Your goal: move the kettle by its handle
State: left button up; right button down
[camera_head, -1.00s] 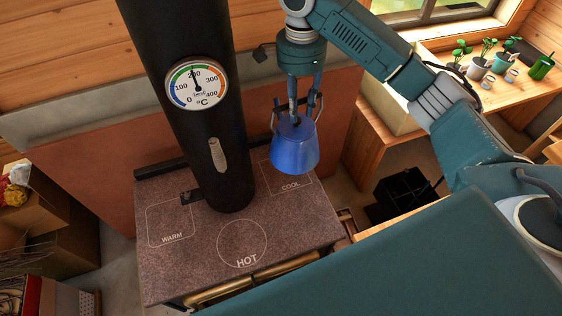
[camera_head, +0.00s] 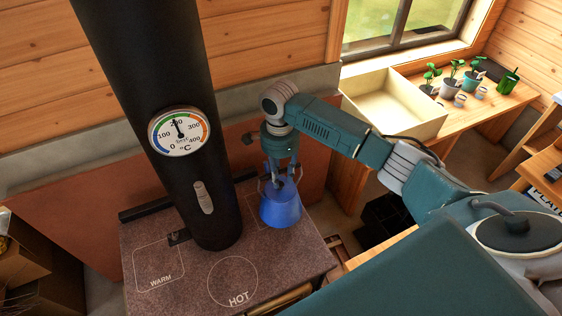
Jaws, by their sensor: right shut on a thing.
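The blue kettle (camera_head: 281,207) is at the back right of the stove top (camera_head: 205,268), over the spot where the COOL marking showed before. My right gripper (camera_head: 279,181) points down from above and is shut on the kettle's handle at its top. The kettle looks upright and at or just above the stone surface; I cannot tell whether it touches. My left gripper is not in view.
The black stove pipe (camera_head: 190,130) with a temperature dial (camera_head: 179,131) rises left of the kettle. The WARM (camera_head: 158,266) and HOT (camera_head: 232,284) zones are bare. A bench with potted plants (camera_head: 450,87) and a pale open box (camera_head: 395,108) stand at the right.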

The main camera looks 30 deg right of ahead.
aim_at(281, 186)
jog(key=shift+w+f+p, duration=0.1)
jog(key=shift+f+p, duration=0.3)
jog(key=shift+f, duration=1.95)
jog(key=shift+a+f, duration=0.1)
jog(key=c, duration=1.4)
grip_release()
jog(key=shift+f, duration=0.1)
jog(key=shift+o, duration=0.2)
jog(key=shift+s, duration=0.2)
jog(key=r+b, duration=0.1)
jog(key=r, duration=0.2)
jog(key=r+b, duration=0.1)
jog(key=r, duration=0.3)
jog(key=r+b, duration=0.1)
jog(key=r, duration=0.3)
jog(key=shift+w+r, duration=0.1)
jog(key=shift+w, duration=0.2)
jog(key=shift+r, duration=0.55)
